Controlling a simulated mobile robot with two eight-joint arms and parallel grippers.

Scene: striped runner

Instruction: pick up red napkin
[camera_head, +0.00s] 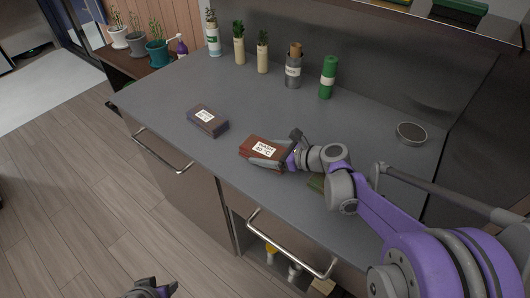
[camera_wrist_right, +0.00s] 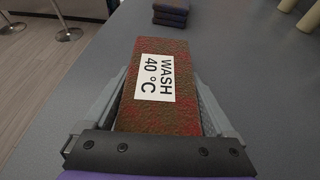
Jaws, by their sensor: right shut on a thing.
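The red napkin (camera_head: 257,143) is a folded reddish-brown stack with a white "WASH 40 °C" label, at the middle of the grey counter. It also shows in the right wrist view (camera_wrist_right: 163,119), lengthwise between the jaws. My right gripper (camera_head: 276,150) is shut on the red napkin, with one finger along each long side. I cannot tell whether the napkin touches the counter. My left gripper (camera_head: 151,289) shows only partly at the bottom edge, low in front of the counter and away from the napkin; its jaws are not clear.
A purple folded napkin (camera_head: 207,121) lies left of the red one. Potted plants, a grey canister (camera_head: 293,72) and a green bottle (camera_head: 328,78) stand along the back.

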